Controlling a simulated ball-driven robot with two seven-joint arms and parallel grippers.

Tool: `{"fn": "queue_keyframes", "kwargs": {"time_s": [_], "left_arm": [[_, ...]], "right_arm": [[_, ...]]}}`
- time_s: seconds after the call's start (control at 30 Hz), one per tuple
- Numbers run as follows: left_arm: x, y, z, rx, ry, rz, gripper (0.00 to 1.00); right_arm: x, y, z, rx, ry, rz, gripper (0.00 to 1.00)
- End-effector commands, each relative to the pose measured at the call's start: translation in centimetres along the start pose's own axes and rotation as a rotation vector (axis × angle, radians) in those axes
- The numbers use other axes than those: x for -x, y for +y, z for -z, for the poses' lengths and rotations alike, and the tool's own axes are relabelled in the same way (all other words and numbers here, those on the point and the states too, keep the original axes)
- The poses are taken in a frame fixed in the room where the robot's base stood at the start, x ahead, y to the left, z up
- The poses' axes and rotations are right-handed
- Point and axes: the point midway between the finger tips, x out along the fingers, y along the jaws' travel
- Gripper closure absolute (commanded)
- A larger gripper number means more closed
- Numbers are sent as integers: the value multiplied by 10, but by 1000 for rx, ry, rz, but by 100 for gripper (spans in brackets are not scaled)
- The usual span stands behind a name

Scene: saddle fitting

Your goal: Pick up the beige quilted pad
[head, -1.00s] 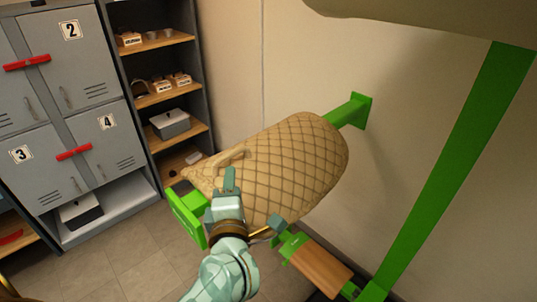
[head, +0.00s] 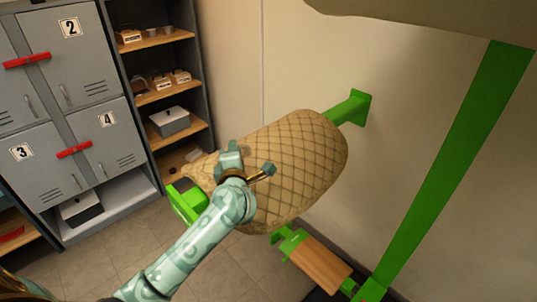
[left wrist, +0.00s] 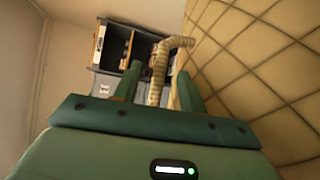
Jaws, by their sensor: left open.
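The beige quilted pad (head: 305,160) lies draped over a green wall rack arm (head: 350,108) and fills the right of the left wrist view (left wrist: 265,70). A beige ribbed loop (left wrist: 160,65) stands up along the pad's side in the left wrist view. My left gripper (head: 230,155) is at the pad's near left end in the head view and hides the loop there. In the left wrist view its two fingers (left wrist: 159,75) are apart, with the loop between them. I cannot tell whether either finger touches it. My right gripper is not in view.
The rack arm's green front end (head: 185,203) sticks out beside my left arm. Below the pad is a green bracket with a brown wooden block (head: 320,265). Grey numbered lockers (head: 75,100) and an open shelf unit (head: 165,85) stand behind at left. Tiled floor is clear between.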

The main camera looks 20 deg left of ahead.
Motion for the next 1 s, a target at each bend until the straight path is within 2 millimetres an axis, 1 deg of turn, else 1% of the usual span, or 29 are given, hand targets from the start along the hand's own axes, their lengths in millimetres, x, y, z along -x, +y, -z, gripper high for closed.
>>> {"fn": "queue_keyframes", "kwargs": {"time_s": [0.03,0.1,0.33,0.37,0.4,0.47,0.5,0.87,1.0], "left_arm": [[-7,0,0,-1,1,-1,58],[-13,-1,0,0,0,0,58],[-16,-1,0,0,-1,1,58],[-16,-1,0,0,-1,1,61],[-15,-1,0,0,-1,1,72],[-15,-1,0,0,-1,1,89],[-15,-1,0,0,0,1,100],[-15,1,0,1,-1,-1,100],[-14,10,-2,2,-1,-3,100]], "right_arm": [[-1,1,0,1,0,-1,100],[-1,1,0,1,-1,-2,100],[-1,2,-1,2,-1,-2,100],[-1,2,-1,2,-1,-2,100],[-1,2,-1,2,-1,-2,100],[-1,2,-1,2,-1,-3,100],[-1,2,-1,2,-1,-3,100],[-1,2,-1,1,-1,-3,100],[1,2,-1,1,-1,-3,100]]}}
